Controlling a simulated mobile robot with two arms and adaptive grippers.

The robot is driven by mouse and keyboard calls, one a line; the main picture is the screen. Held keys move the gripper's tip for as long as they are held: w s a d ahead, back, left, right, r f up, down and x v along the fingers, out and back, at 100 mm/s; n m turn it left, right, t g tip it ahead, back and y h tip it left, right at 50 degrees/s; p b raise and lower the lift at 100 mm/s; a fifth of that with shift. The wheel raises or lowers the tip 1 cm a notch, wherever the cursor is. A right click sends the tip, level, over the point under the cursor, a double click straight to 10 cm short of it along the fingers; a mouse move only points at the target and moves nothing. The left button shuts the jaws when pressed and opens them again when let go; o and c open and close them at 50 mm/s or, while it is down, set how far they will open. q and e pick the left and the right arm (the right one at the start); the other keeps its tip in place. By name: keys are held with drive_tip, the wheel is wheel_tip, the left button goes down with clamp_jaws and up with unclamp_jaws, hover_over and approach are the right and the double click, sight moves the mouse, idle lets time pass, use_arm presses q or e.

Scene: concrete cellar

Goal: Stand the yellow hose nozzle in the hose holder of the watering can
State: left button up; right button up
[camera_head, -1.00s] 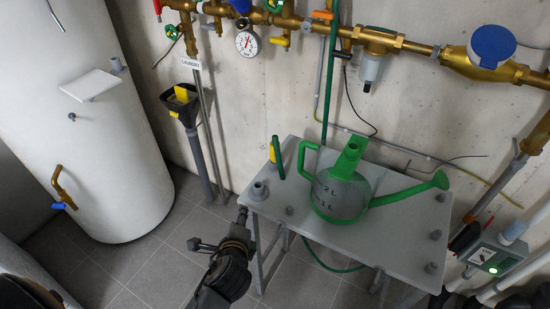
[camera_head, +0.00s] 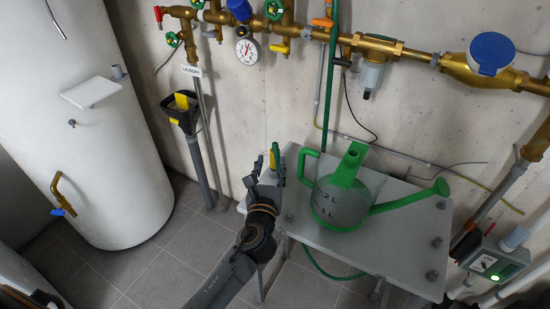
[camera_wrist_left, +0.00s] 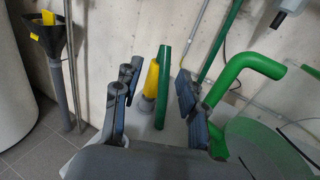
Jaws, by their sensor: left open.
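The yellow hose nozzle (camera_head: 272,159) stands upright at the table's left back corner, with a dark green tube against it. In the left wrist view the nozzle (camera_wrist_left: 152,78) rises from a grey socket. My left gripper (camera_head: 264,178) is open in front of the nozzle. In the left wrist view its fingers stand on either side of the nozzle and green tube, apart from both. The watering can (camera_head: 341,203) stands on the table to the right, with a green handle, long spout and a green box-like holder (camera_head: 347,166) with an open top. My right gripper is not in view.
The grey table (camera_head: 385,240) has grey pegs near its corners. Brass pipes with valves and a gauge (camera_head: 247,51) run along the wall above. A black funnel (camera_head: 181,110) stands on a pipe at left. A white tank (camera_head: 85,150) fills the far left.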

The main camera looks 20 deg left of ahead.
sight(275, 149)
use_arm(q)
drive_tip(key=shift+d+x, duration=0.2)
drive_tip(key=shift+x, duration=3.4)
drive_tip(key=shift+r, duration=0.15)
clamp_jaws()
